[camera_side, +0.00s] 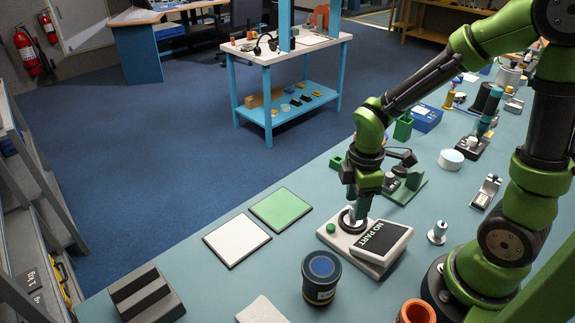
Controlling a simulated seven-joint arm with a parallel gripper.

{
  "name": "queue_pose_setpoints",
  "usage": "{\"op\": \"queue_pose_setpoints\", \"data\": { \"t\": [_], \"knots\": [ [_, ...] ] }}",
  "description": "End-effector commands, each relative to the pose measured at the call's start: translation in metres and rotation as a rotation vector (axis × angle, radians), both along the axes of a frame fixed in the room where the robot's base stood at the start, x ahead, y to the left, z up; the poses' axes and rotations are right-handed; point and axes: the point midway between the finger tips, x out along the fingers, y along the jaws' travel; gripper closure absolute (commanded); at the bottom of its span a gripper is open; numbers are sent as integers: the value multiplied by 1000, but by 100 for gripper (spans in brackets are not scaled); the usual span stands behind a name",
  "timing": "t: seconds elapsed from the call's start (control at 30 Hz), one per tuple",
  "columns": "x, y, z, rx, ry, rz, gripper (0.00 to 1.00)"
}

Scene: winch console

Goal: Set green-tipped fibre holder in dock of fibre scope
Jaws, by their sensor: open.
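The fibre scope (378,262) is a pale box with a green button on its left and a tilted dark screen (382,238) reading "NO PART". A pale round fitting (346,222), apparently its dock, is at the back left of the scope's top. My gripper (354,212) points down right over this fitting and hides much of it. Its jaws are open. A teal-green shape shows at the jaws; I cannot tell whether it is a finger or the green-tipped holder. A small silver holder-like piece (437,233) with a dark or bluish tip stands upright right of the scope.
A dark jar with a blue lid (320,277) stands in front of the scope. White (236,240) and green (280,209) square pads lie to its left. A grey grooved block (146,296) and an orange cup (416,312) are near the front. Bench instruments stand close behind my gripper.

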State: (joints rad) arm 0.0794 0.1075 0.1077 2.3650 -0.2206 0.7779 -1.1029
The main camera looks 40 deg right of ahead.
Motion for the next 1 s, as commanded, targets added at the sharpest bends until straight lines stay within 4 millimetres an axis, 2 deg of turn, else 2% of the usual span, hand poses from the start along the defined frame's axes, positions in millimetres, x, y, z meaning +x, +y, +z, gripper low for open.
{"op": "queue_pose_setpoints", "data": {
  "t": [0.1, 0.3, 0.57, 0.67, 0.77, 1.0],
  "knots": [
    [2, 0, 29, 0, -10, 0, 49],
    [1, 0, 69, 0, -7, 0, 49],
    [-1, 1, 96, 3, -17, -26, 49],
    [-5, 4, 108, 25, -80, -154, 49],
    [-11, 9, 126, 88, -191, -391, 49],
    [-31, 22, 165, 379, -389, -990, 49]
  ]
}}
